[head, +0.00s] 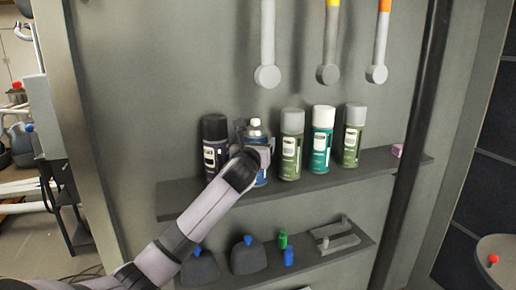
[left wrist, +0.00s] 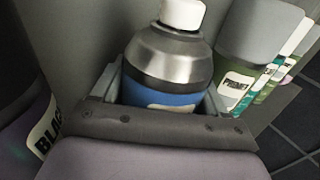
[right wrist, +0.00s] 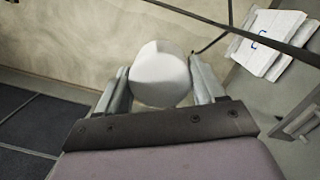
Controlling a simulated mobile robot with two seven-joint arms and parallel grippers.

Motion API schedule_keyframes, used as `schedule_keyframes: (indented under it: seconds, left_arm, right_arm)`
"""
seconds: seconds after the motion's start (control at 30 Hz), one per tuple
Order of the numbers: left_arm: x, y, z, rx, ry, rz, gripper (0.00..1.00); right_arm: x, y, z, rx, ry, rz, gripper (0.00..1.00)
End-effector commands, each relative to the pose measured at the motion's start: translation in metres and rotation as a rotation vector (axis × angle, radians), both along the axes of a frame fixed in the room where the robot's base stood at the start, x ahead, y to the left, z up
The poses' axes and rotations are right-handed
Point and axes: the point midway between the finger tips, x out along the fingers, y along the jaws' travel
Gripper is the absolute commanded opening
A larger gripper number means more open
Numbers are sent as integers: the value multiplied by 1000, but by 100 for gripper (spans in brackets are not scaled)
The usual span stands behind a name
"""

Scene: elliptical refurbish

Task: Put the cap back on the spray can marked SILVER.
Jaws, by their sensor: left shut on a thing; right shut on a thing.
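A blue spray can with a silver shoulder and a bare white nozzle (head: 255,129) stands on the upper shelf, without a cap. Its label is not readable. My left gripper (head: 256,153) is shut around it. In the left wrist view the blue can (left wrist: 172,60) sits between the fingers. My right gripper (right wrist: 161,92) is shut on a rounded, pale grey-white cap (right wrist: 160,70). The right gripper is out of the head view, and the cap is away from the can.
The upper shelf (head: 180,198) also holds a black-capped can (head: 215,145) close left, and a PRIMER can (head: 291,145), a teal can (head: 322,138) and a green can (head: 352,135) to the right. A dark post (head: 407,160) crosses the shelves. Tools hang above.

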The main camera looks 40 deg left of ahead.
Motion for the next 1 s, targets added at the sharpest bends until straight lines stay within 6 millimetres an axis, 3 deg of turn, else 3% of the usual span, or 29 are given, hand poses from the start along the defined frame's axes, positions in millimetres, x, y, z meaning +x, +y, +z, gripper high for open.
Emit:
schedule_keyframes:
  seconds: [0.1,0.43,0.67,1.0]
  left_arm:
    - [-2,-3,9,6,-7,-1,23]
    - [-2,-2,73,6,-12,1,23]
    - [-23,-46,69,5,-7,-6,23]
    - [-65,-127,70,1,-9,-6,23]
  right_arm:
    - [0,0,-2,0,0,0,44]
    - [0,0,-1,0,0,0,44]
    - [0,0,-9,0,0,0,44]
    - [0,0,-17,0,0,0,44]
